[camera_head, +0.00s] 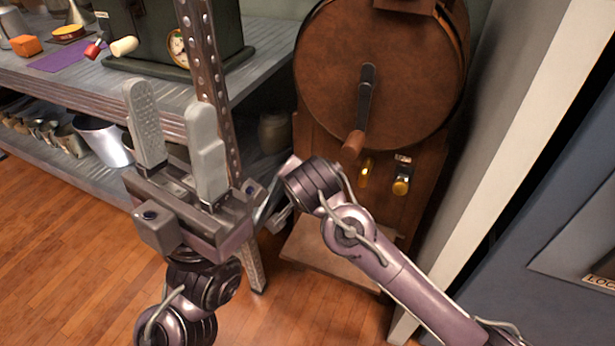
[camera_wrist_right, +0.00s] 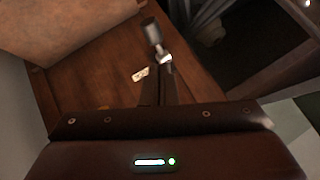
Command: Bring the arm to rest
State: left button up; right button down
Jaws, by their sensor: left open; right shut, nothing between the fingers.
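My left gripper (camera_head: 173,105) stands upright in the left half of the head view. Its two pale grey fingers are apart with nothing between them. My right arm comes in from the lower right of the head view, and its gripper (camera_head: 278,205) is beside the left gripper's body, partly hidden, in front of the wooden machine. In the right wrist view its dark fingers (camera_wrist_right: 159,92) are together and hold nothing. They point toward brown wood with a small pale label and a metal-and-grey fitting.
A wooden machine with a round drum (camera_head: 420,70), a crank handle (camera_head: 355,143) and brass knobs (camera_head: 401,186) stands behind the right arm. A grey shelf table (camera_head: 262,50) with goods is at left. A white post (camera_head: 520,120) stands at right. The wooden floor is clear at lower left.

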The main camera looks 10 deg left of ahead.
jog(key=shift+v, duration=0.95)
